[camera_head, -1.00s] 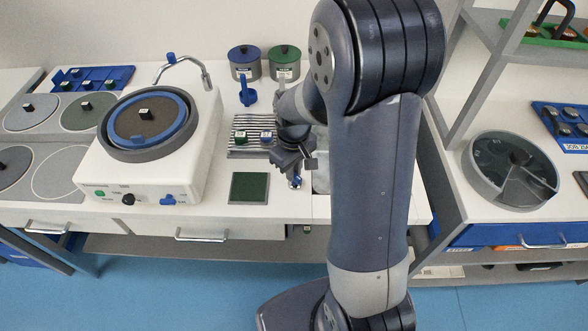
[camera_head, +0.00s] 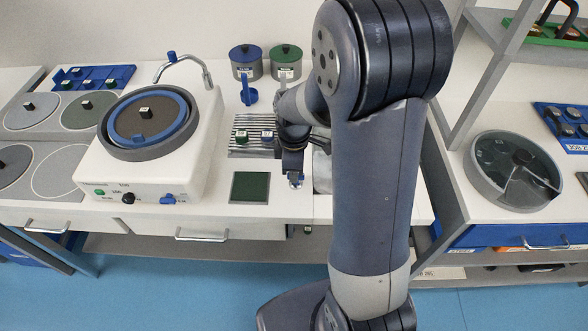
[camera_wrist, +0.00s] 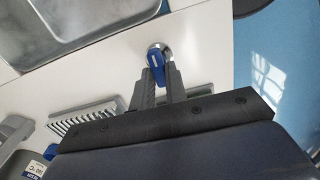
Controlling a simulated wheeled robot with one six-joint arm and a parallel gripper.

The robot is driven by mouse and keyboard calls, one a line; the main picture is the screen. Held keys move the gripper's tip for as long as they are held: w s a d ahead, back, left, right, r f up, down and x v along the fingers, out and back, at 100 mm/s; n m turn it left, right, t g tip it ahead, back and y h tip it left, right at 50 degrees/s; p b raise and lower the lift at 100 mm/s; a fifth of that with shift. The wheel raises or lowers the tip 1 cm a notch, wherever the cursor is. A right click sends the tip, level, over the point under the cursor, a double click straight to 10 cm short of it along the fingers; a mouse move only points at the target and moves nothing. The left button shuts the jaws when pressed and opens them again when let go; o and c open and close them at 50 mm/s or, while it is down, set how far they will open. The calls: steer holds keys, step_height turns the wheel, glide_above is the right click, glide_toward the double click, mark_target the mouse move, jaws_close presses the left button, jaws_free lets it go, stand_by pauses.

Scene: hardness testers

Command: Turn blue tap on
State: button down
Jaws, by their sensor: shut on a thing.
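The blue tap (camera_wrist: 158,66) is a small blue lever on a round silver base, set on the white worktop. It sits between the two fingertips of my gripper (camera_wrist: 160,76) in the wrist view, and the fingers are shut on it. In the head view my gripper (camera_head: 292,172) points down near the front edge of the worktop. A little of the blue tap (camera_head: 296,184) shows just below the fingers; the rest is hidden by my gripper.
A metal sink basin (camera_wrist: 85,20) lies beside the tap. A ribbed rack (camera_head: 254,149) with small samples and a dark green pad (camera_head: 249,187) lie to the left. A white polishing machine (camera_head: 180,165) stands further left. My arm hides worktop on the right.

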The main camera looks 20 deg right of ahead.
steer(key=shift+n, duration=0.3)
steer(key=c, duration=1.4)
jaws_free()
steer(key=shift+c, duration=0.2)
step_height(320, 180, up, 11)
steer(key=shift+f, duration=0.1)
step_height(320, 180, down, 11)
steer(key=shift+r, duration=0.1)
